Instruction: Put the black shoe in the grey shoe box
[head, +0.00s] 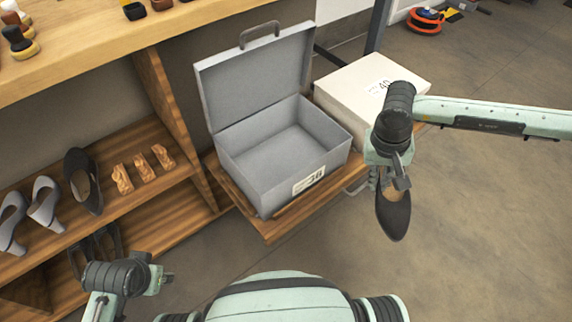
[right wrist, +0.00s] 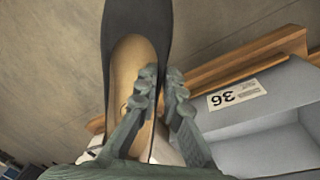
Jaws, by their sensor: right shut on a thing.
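My right gripper (head: 397,172) is shut on a black shoe (head: 394,218), which hangs toe-down in front of the white box, right of the grey shoe box. In the right wrist view the fingers (right wrist: 163,90) grip one side wall of the shoe (right wrist: 133,22), with its tan insole facing the camera. The grey shoe box (head: 262,192) stands open and empty on a wooden board, lid raised at the back, label "36" on its front. Its label side also shows in the right wrist view (right wrist: 215,123). My left gripper (head: 158,279) is low at the left, away from the box; its fingers are unclear.
A closed white box (head: 345,92) labelled "40" stands just right of the grey box. The wooden shelf (head: 170,212) at the left holds grey heels (head: 46,203), another dark shoe (head: 82,178) and wooden pieces (head: 143,168). The floor in front is clear.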

